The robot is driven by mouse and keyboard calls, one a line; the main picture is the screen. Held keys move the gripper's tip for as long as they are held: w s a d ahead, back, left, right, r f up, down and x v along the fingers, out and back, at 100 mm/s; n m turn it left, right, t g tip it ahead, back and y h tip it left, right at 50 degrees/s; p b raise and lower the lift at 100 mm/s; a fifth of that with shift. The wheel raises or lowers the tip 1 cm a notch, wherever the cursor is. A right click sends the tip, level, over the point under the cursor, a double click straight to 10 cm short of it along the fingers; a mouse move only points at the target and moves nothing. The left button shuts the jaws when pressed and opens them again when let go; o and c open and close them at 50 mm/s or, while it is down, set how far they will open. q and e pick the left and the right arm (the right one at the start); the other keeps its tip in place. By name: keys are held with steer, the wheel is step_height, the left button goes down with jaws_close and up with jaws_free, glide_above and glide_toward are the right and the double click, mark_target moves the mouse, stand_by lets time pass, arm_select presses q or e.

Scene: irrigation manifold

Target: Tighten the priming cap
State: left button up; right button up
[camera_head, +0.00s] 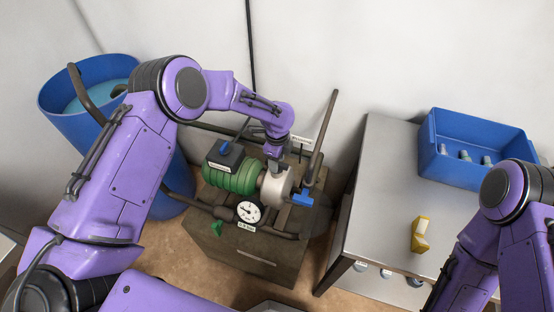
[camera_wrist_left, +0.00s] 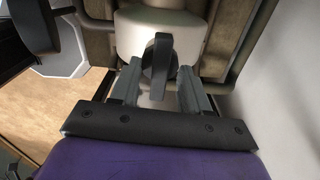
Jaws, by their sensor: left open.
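The priming cap (camera_wrist_left: 159,62) shows in the left wrist view as a dark grip bar on top of the cream pump housing (camera_wrist_left: 130,32). My left gripper (camera_wrist_left: 158,82) is open, with one grey finger on each side of the bar. I cannot tell whether the fingers touch it. In the head view my left gripper (camera_head: 276,157) points down over the cream pump housing (camera_head: 275,190) and hides the cap. The green motor (camera_head: 232,175) sits left of the housing. My right arm shows at the right edge, but its gripper is out of view.
A pressure gauge (camera_head: 248,212), a blue valve handle (camera_head: 301,198) and a green handle (camera_head: 217,229) surround the pump. A blue barrel (camera_head: 77,123) stands at left. A metal table (camera_head: 375,185) at right bears a blue crate (camera_head: 445,165) and a yellow object (camera_head: 420,235).

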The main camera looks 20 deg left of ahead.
arm_select(q)
step_height(320, 180, up, 10)
steer(key=b, duration=0.1)
steer(key=shift+r, duration=0.25)
stand_by(0.4)
